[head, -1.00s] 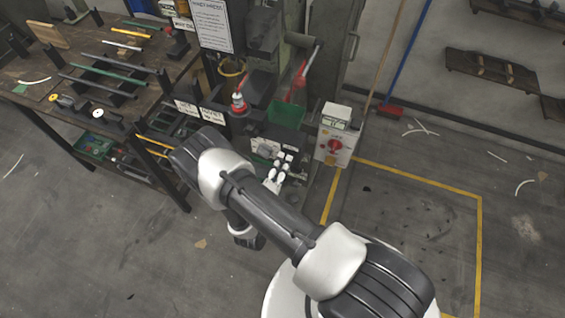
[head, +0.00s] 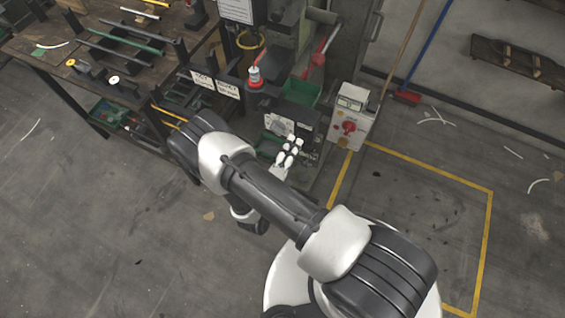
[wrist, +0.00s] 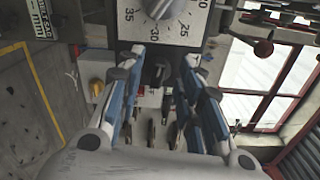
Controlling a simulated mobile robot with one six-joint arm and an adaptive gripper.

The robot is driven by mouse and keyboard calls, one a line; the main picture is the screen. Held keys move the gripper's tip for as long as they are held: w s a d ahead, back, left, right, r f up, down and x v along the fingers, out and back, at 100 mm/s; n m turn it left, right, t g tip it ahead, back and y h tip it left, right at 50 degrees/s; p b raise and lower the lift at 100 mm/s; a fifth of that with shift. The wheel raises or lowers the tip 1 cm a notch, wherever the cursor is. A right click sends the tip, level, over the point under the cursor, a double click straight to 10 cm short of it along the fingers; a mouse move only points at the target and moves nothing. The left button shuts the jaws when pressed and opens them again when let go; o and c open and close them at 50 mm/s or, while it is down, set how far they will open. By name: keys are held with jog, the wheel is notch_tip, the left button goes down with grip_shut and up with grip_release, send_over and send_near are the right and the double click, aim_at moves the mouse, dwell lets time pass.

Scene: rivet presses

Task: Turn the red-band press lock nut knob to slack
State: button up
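My gripper (head: 292,145) is low in front of the press. In the wrist view my gripper (wrist: 162,58) is open, its two blue-sided fingers apart. A small dark knob-like part (wrist: 157,72) shows between the fingers, below a grey dial (wrist: 158,8) with a numbered scale. I cannot tell whether it is the lock nut knob, or whether the fingers touch it.
A white control box (head: 350,118) with a red knob stands right of the press. A green bin (head: 302,92) sits at the press. A workbench (head: 45,48) with rods is at the left. Yellow floor lines (head: 430,165) mark clear floor at the right.

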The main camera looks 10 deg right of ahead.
jog(key=v, duration=0.9)
jog(key=s+d+r+m+g+h, duration=0.1)
jog(key=s+d+r+m+g, duration=0.1)
jog(key=d+r+m+g, duration=0.7)
jog(key=s+r+m+g+h, duration=0.1)
jog(key=r+m+g, duration=0.5)
jog(key=r+m, duration=0.8)
jog(key=s+r+m+t+y, duration=0.2)
jog(key=s+r+m+y, duration=0.3)
jog(key=m, duration=0.6)
jog(key=s+a+r+m+t+y, duration=0.1)
jog(key=s+r+m+t+y, duration=0.2)
jog(key=s+r+m+y, duration=0.2)
notch_tip(320, 180, up, 4)
jog(key=m+y, duration=0.2)
jog(key=m, duration=0.4)
jog(key=shift+y, duration=0.3)
